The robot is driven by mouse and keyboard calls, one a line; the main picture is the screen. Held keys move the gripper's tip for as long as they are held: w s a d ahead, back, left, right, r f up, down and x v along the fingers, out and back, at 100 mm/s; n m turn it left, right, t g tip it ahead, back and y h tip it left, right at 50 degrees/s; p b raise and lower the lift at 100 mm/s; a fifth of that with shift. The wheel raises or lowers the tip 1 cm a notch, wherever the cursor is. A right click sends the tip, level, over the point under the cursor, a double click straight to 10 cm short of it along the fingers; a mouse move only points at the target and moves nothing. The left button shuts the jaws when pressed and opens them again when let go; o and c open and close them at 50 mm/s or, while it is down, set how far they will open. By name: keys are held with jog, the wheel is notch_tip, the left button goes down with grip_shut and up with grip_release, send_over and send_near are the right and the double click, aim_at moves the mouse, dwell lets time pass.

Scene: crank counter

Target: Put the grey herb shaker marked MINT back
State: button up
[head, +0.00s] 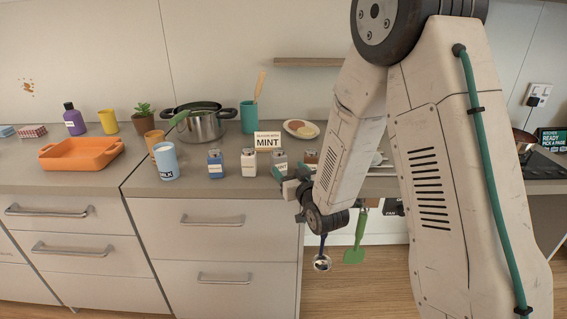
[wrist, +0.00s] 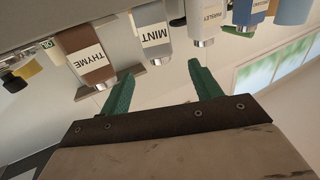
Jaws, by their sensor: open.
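The grey MINT shaker (head: 280,160) stands upright on the counter in a row, between a white shaker (head: 248,162) and a brown one (head: 311,158). In the wrist view, which looks upside down, the MINT shaker (wrist: 152,36) sits beyond the fingertips, roughly in line with the gap between them. My gripper (head: 292,186) is at the counter's front edge, close to the grey shaker. In the wrist view my gripper (wrist: 160,84) is open and empty, its two green fingers apart from the shaker. My arm partly covers the brown shaker in the head view.
A card reading MINT (head: 268,141) stands behind the row. Neighbours are the PARSLEY shaker (wrist: 205,20), the THYME shaker (wrist: 86,55) and a blue shaker (head: 215,163). A light blue cup (head: 166,161) stands left. A ladle (head: 322,262) and green spatula (head: 355,250) hang below the counter.

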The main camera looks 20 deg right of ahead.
jog(key=s+r+g, duration=0.4)
jog(key=s+g, duration=0.1)
jog(key=s, duration=0.8)
jog(key=s+d+r+g, duration=0.1)
jog(key=s+r+g, duration=0.3)
jog(key=s, duration=0.9)
jog(key=s+d+r+m+g+h, duration=0.1)
jog(key=s+r+g, duration=0.3)
jog(key=s, duration=0.9)
jog(key=g, duration=0.3)
jog(key=shift+s+r+g, duration=0.3)
jog(key=shift+s+g, duration=0.05)
jog(key=shift+g, duration=0.05)
jog(key=shift+d, duration=0.1)
